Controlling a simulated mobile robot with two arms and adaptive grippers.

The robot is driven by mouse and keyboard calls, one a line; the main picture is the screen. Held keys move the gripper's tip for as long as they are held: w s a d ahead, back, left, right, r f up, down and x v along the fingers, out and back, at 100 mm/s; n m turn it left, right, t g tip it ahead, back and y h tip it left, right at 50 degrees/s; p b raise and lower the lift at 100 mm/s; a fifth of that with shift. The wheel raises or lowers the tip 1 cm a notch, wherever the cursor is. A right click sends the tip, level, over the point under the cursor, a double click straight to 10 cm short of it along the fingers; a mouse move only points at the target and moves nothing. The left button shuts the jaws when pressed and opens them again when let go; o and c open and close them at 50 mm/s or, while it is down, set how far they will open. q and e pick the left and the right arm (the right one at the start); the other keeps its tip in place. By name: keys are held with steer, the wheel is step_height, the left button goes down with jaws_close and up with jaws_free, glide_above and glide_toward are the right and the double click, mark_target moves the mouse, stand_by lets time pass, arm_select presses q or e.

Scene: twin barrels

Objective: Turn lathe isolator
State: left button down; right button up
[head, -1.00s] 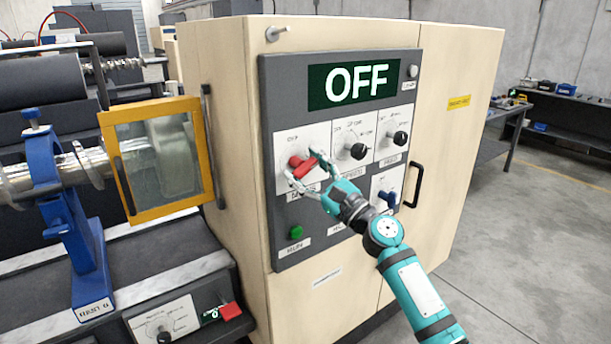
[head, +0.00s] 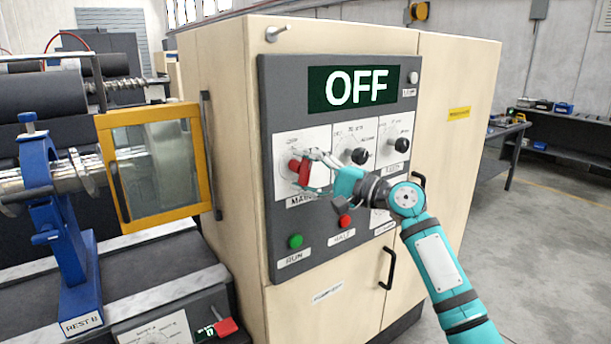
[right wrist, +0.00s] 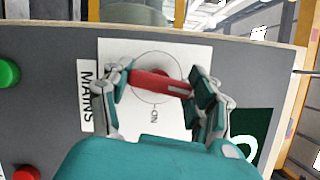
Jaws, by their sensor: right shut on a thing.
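The isolator is a red bar handle (right wrist: 160,83) on a white plate marked MAINS (right wrist: 105,75). In the right wrist view it lies between my fingers, across the direction of the MAINS lettering, with an ON mark beside it. In the head view the red handle (head: 298,166) sits at the panel's left, partly hidden by my fingers. My right gripper (head: 310,172) is shut on it, reaching from the right. The display (head: 353,88) above reads OFF. My left gripper is not in view.
Two black knobs (head: 360,156) sit right of the isolator. A green RUN button (head: 295,241) and a red button (head: 345,221) are below. A yellow-framed guard (head: 155,165) and the lathe stand left. Open floor (head: 540,260) lies right.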

steer(key=shift+f+n+h, duration=0.1)
steer(key=shift+n+h, duration=0.4)
steer(key=shift+n, duration=0.6)
steer(key=shift+g, duration=0.4)
steer(key=o, duration=1.2)
steer(key=v, duration=1.2)
steer(key=shift+f, duration=0.1)
